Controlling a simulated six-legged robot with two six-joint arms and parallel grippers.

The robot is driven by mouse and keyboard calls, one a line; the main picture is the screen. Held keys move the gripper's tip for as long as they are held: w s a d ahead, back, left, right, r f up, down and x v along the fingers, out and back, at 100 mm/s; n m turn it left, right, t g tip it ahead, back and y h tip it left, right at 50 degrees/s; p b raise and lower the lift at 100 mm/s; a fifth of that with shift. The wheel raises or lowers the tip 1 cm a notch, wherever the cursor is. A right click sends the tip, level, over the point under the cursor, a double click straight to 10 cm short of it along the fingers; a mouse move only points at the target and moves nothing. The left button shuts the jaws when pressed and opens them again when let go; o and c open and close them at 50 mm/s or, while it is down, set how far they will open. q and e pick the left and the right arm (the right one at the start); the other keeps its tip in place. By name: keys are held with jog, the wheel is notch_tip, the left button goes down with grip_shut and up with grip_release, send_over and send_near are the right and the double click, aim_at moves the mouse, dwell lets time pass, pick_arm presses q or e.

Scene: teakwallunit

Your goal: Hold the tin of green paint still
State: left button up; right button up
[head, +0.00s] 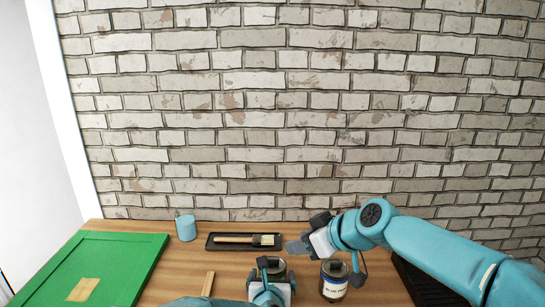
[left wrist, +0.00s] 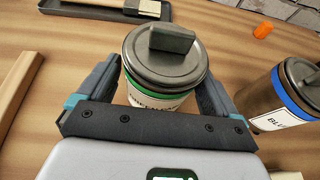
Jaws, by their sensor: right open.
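The tin of green paint (left wrist: 160,100) has a green band, a pale label and a grey lid with a block-shaped knob. It stands upright between the fingers of my left gripper (left wrist: 160,92), which look closed against its sides. In the head view the tin (head: 278,266) is partly hidden behind my left gripper (head: 270,280). My right gripper (head: 303,238) is open and empty, above and to the right of that tin. The blue paint tin (head: 334,281), with a white label, stands to its right and also shows in the left wrist view (left wrist: 285,95).
A brush (head: 245,239) lies in a dark tray (head: 215,246) behind the tins. A light-blue cylinder (head: 186,228), a green panel (head: 125,255) and a wooden stick (head: 208,283) are on the left. A small orange object (left wrist: 263,30) lies behind the tins. A brick wall closes the back.

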pick_arm(q)
jog(key=shift+r, duration=0.15)
jog(key=shift+r, duration=0.6)
jog(key=shift+o, duration=0.7)
jog(key=shift+s, duration=0.1)
